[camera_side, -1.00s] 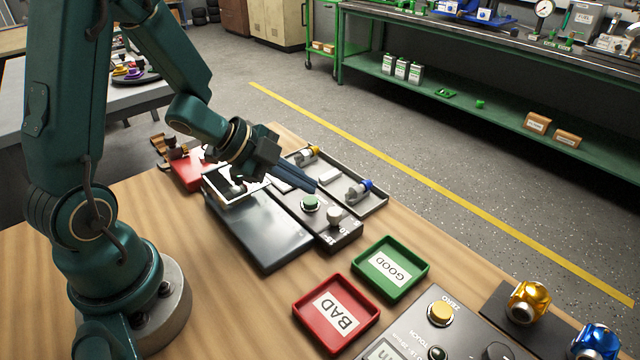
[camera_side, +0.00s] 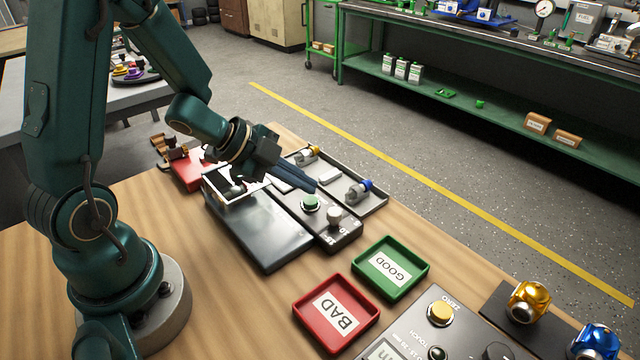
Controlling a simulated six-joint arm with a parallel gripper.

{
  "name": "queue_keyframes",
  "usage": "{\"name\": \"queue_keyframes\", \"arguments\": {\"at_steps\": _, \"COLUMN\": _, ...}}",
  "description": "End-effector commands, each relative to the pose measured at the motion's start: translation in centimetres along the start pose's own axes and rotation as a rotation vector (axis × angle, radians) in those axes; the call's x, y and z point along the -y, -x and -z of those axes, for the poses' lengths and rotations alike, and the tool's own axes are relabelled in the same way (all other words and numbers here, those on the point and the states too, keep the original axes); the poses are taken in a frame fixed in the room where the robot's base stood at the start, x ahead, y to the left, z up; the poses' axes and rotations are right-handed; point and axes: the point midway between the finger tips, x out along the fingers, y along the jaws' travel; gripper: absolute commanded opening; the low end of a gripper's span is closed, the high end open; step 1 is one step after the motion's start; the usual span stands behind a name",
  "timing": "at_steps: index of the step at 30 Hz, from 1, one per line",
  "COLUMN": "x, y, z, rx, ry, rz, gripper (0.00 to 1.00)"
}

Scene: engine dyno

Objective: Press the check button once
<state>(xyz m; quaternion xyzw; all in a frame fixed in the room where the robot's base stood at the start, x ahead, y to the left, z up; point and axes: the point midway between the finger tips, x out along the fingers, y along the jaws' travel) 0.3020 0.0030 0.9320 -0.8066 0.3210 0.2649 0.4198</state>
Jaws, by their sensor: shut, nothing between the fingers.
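A round green button (camera_side: 310,203) sits on a dark control panel (camera_side: 347,234) on the wooden bench, beside a pale grey knob (camera_side: 334,216). I cannot read its label, so I cannot tell for sure that it is the check button. My gripper (camera_side: 314,187) is shut and empty. Its dark fingers point down to the right, and their tips appear just behind and above the green button. I cannot tell whether they touch anything. The gripper hides part of the panel.
A dark flat plate (camera_side: 262,232) lies left of the panel. A tray (camera_side: 378,205) with injector-like parts is behind it. A green GOOD tray (camera_side: 420,278) and a red BAD tray (camera_side: 300,312) stand in front. A yellow ZERO button (camera_side: 440,312) is at lower right.

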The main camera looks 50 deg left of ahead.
Motion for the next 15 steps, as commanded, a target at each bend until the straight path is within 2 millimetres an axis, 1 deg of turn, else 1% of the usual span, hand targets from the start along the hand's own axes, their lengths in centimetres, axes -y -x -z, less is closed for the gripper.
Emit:
{"name": "queue_keyframes", "arguments": {"at_steps": 9, "x": -0.03, "y": -0.03, "z": -0.03, "rx": 0.000, "ry": 0.000, "rz": 0.000, "gripper": 0.00}}
{"name": "queue_keyframes", "arguments": {"at_steps": 15, "x": -0.38, "y": -0.45, "z": -0.34, "rx": 0.000, "ry": 0.004, "rz": -0.002, "gripper": 0.00}}
